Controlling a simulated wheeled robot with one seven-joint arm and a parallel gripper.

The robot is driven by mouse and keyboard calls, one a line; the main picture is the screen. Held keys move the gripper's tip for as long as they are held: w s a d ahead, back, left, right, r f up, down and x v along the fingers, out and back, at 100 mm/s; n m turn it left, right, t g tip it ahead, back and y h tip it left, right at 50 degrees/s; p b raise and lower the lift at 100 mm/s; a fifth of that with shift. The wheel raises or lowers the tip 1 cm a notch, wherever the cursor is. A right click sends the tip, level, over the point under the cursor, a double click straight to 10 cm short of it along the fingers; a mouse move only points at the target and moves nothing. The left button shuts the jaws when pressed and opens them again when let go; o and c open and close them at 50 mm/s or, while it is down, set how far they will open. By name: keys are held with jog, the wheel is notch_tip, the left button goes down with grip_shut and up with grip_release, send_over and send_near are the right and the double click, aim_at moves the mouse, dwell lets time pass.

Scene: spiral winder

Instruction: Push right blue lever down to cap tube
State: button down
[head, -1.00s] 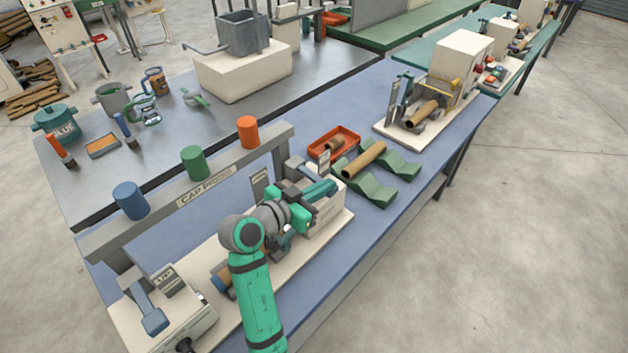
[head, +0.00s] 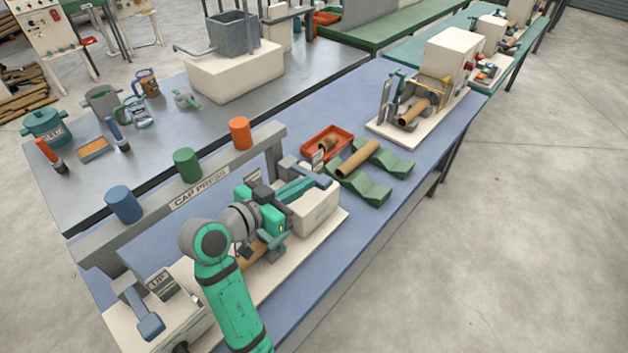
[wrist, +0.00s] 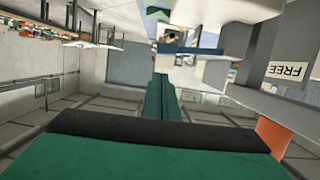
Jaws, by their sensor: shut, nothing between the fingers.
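The cap press (head: 200,190) stands on the blue table. Its right blue lever (head: 314,175) is at the right end, above a pale block (head: 316,212), and looks raised. A blue bar, probably this lever, crosses just beyond my fingertips in the wrist view (wrist: 195,50). My gripper (head: 309,182) is shut and empty, its teal fingers pointing at the lever; contact is unclear. The fingers also show in the wrist view (wrist: 161,78). A brown tube (head: 250,256) lies in the press, partly hidden by my arm. The left blue lever (head: 150,325) is at the near left.
A FREE sign (wrist: 287,70) is on the right in the wrist view. Green cradles (head: 370,190) hold another brown tube (head: 358,159), with an orange tray (head: 312,153) beside them. The winder (head: 440,60) is farther back. The table's right front is clear.

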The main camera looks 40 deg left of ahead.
jog(key=shift+v, duration=2.15)
jog(key=shift+d, duration=0.1)
jog(key=w+d+f+n+g+y, duration=0.1)
jog(key=w+d+f+n, duration=0.1)
jog(key=d+f, duration=0.55)
jog(key=w+d+f+n+y, duration=0.1)
jog(key=w+d+f+n, duration=0.3)
jog(key=f, duration=0.6)
jog(key=s+d+f+m+y, duration=0.1)
jog(key=s+d+f, duration=0.65)
jog(key=d, duration=0.35)
jog(key=s+d+r+m+h, duration=0.1)
jog(key=s+d+r+m, duration=0.1)
jog(key=s+d, duration=0.5)
jog(key=s+d+r+m+t+h, duration=0.1)
jog(key=s+d+r+m+h, duration=0.1)
jog(key=s+d, duration=0.5)
jog(key=s+m, duration=0.1)
jog(key=s, duration=0.2)
jog(key=shift+s+d+m, duration=0.25)
jog(key=shift+d+m, duration=0.05)
jog(key=shift+s+r, duration=0.1)
jog(key=shift+r, duration=0.05)
